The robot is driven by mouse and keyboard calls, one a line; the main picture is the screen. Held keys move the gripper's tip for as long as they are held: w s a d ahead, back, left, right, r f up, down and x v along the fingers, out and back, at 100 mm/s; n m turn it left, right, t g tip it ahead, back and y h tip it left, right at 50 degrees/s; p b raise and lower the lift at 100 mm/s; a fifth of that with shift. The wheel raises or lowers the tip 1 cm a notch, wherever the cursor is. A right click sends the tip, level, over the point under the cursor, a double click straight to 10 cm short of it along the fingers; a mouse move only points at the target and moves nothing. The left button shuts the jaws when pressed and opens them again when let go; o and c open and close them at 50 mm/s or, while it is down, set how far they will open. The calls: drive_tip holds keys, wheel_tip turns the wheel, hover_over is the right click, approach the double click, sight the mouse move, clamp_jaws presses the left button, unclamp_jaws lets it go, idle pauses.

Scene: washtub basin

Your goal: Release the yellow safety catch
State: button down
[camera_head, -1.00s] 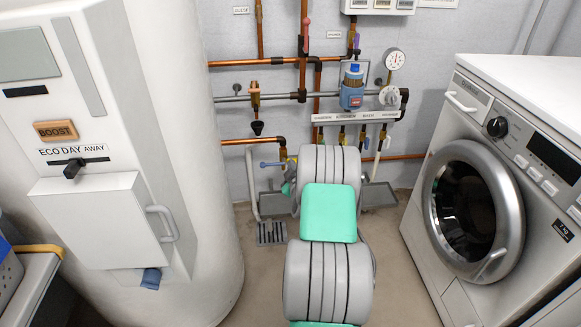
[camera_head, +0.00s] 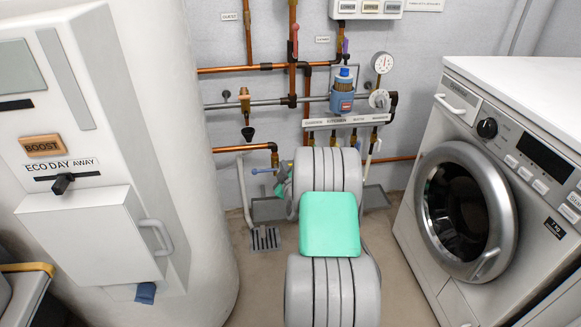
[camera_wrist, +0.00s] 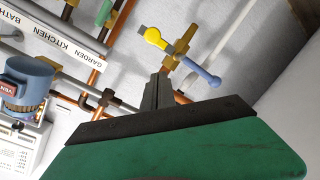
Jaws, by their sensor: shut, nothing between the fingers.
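A yellow catch (camera_wrist: 153,36) with a grey tip shows in the upper middle of the wrist view. It sits on a brass valve fitting (camera_wrist: 176,52) with a blue lever (camera_wrist: 202,73) on its other side. My gripper (camera_wrist: 162,74) is shut and empty, with its narrow grey fingers pointing at the brass fitting, just short of it in the picture. Whether the tips touch the fitting I cannot tell. In the head view the blue lever (camera_head: 264,171) shows left of my arm; my arm hides most of the gripper, and I cannot make out the yellow catch there.
Copper pipes (camera_head: 240,69) and a labelled valve rail (camera_head: 345,121) run along the wall. A blue-topped device (camera_head: 342,95) and a gauge (camera_head: 383,62) are above. A white tank (camera_head: 190,150) stands left, a washing machine (camera_head: 465,205) right. A floor drain (camera_head: 264,238) lies below.

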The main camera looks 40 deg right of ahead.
drive_tip(key=v, duration=1)
drive_tip(key=shift+p, duration=0.45)
